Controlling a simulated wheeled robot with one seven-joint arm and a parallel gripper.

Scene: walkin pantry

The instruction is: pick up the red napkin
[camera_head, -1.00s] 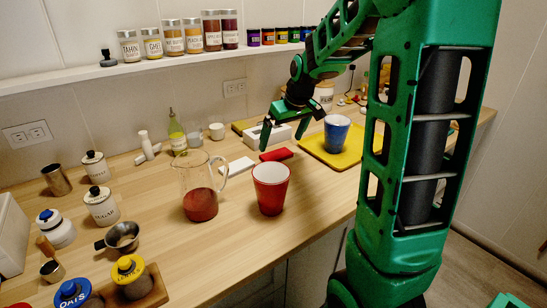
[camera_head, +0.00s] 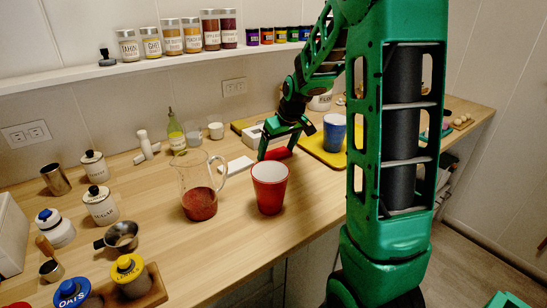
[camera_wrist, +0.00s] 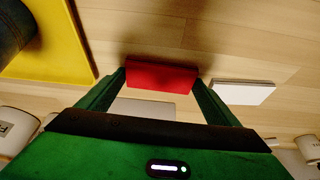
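The red napkin (camera_head: 279,153) lies folded on the wooden counter, between the white pad and the yellow tray. In the wrist view the red napkin (camera_wrist: 161,76) sits at the fingertips, spanning nearly the whole gap between them. My gripper (camera_head: 286,145) is low over the counter with its fingers spread at the napkin. In the wrist view my gripper (camera_wrist: 160,84) has one finger at each end of the napkin; I cannot tell whether they touch it.
A yellow tray (camera_head: 327,155) with a blue cup (camera_head: 334,132) is close on the right. A white pad (camera_head: 236,166) lies to the left. A red cup (camera_head: 270,187) and a glass pitcher (camera_head: 199,190) stand in front.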

